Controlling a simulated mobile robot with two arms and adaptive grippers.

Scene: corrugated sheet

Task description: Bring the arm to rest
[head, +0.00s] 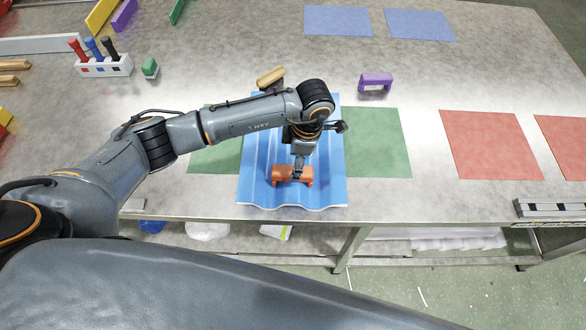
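My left arm comes in from the left, and its gripper (298,174) points down over the blue corrugated sheet (262,160). Its fingers overlap the middle of an orange handle-like block (281,172) on the near part of the sheet. The far finger is hidden, so I cannot tell whether the fingers grip the block or only stand around it. The sheet lies on a green mat (382,150) and its wavy near end lies close to the table's front edge. My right gripper is out of view.
A purple handle block (376,79) and a tan-topped tool (270,78) stand behind the sheet. A white rack (105,67) with screwdriver-like tools is at the back left. Red mats (490,150) and blue mats (338,20) lie bare. The table's right side is mostly clear.

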